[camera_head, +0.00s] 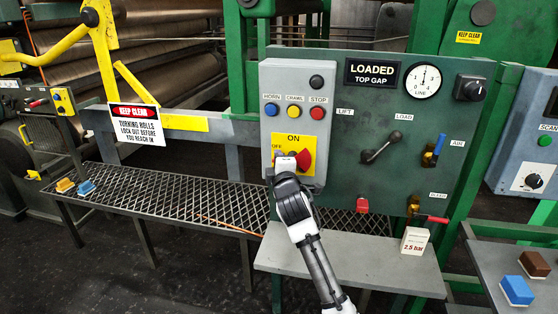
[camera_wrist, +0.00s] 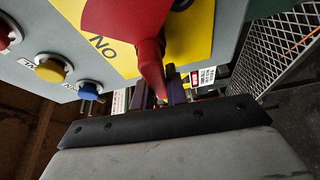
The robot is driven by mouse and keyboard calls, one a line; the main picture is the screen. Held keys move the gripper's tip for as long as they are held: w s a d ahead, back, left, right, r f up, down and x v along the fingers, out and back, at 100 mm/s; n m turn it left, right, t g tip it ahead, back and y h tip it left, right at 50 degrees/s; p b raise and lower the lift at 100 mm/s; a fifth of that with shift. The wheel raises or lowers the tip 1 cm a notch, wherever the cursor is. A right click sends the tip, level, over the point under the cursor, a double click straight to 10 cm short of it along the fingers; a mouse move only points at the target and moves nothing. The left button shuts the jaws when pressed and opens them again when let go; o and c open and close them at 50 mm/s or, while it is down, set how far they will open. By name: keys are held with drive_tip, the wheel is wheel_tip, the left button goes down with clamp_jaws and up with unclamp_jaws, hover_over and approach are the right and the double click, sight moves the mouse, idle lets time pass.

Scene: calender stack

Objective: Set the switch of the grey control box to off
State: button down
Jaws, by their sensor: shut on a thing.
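The grey control box (camera_head: 295,76) stands at the left of the green panel. Its red rotary switch (camera_head: 305,158) sits on a yellow plate (camera_head: 307,141), with ON at the top and OFF at the left. My gripper (camera_head: 281,168) is at the left side of the switch, below the OFF label, and covers the handle's tip in the head view. In the wrist view the red handle (camera_wrist: 148,42) reaches down to my gripper (camera_wrist: 168,96), which is shut on its tip. The handle points left, away from ON; its exact alignment with OFF is hard to tell.
Blue, yellow and red buttons (camera_head: 294,111) and a black knob (camera_head: 316,82) sit above the switch. A lever (camera_head: 380,145) is on the panel to the right. A grey shelf (camera_head: 345,259) holds a white 2.5 bar block (camera_head: 415,241) below.

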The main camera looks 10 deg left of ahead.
drive_tip(key=shift+f+n+g, duration=0.25)
drive_tip(key=shift+n+g, duration=0.05)
drive_tip(key=shift+n, duration=0.2)
drive_tip(key=c, duration=1.4)
unclamp_jaws()
drive_tip(key=shift+s, duration=0.1)
drive_tip(key=b+v, duration=0.5)
drive_tip(key=v, duration=0.8)
drive_tip(key=shift+s+d, duration=0.15)
drive_tip(key=shift+s, duration=0.15)
